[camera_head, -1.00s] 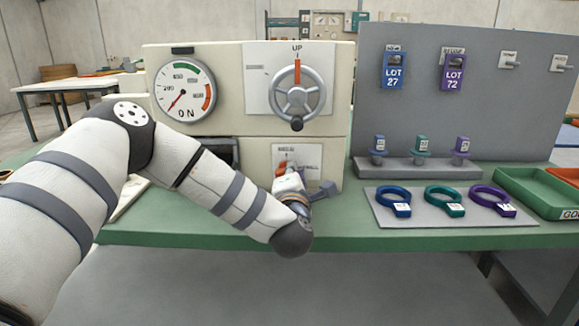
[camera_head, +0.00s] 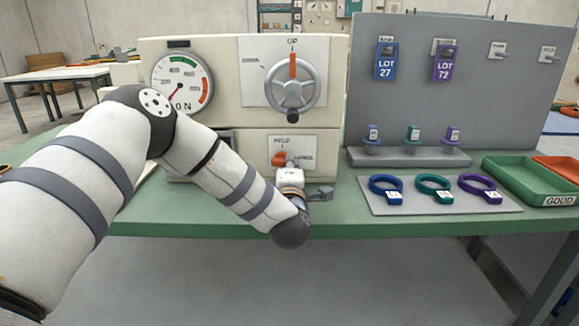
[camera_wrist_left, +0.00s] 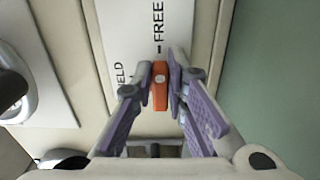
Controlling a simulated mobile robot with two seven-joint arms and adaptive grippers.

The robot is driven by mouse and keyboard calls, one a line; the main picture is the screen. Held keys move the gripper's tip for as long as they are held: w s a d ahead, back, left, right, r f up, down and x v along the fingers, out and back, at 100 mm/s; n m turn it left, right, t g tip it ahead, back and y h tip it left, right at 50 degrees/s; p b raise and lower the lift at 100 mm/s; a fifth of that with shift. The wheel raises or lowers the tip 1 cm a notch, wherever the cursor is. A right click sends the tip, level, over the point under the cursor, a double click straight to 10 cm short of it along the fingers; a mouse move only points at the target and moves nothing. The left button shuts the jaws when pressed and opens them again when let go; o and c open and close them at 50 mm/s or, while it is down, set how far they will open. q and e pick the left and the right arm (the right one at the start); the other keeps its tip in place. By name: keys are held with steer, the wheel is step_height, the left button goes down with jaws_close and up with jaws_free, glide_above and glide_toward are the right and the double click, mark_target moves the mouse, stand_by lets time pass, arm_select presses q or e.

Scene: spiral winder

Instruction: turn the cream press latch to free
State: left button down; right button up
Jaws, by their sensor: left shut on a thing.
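The cream press (camera_head: 222,122) stands on the green bench. The orange latch (camera_head: 279,157) sits on a white label plate (camera_head: 305,146) low on its front. My left gripper (camera_head: 289,168) is at the latch and covers part of it. In the left wrist view, my left gripper (camera_wrist_left: 160,84) is shut on the orange latch (camera_wrist_left: 160,88), one finger on each side. The FREE label (camera_wrist_left: 158,22) and its short mark lie just above the latch there. The HELD label (camera_wrist_left: 119,76) is to the left, partly hidden by a finger. My right gripper is not in view.
Above the latch are a handwheel (camera_head: 293,84) and a round gauge (camera_head: 182,84). To the right, a grey mat (camera_head: 440,208) holds several coloured rings, with small tagged pegs behind. Green (camera_head: 515,178) and orange trays stand at the far right.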

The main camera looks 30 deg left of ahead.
arm_select(q)
steer(key=c, duration=1.6)
jaws_free()
steer(key=v, duration=1.2)
steer(key=shift+s+a, duration=0.1)
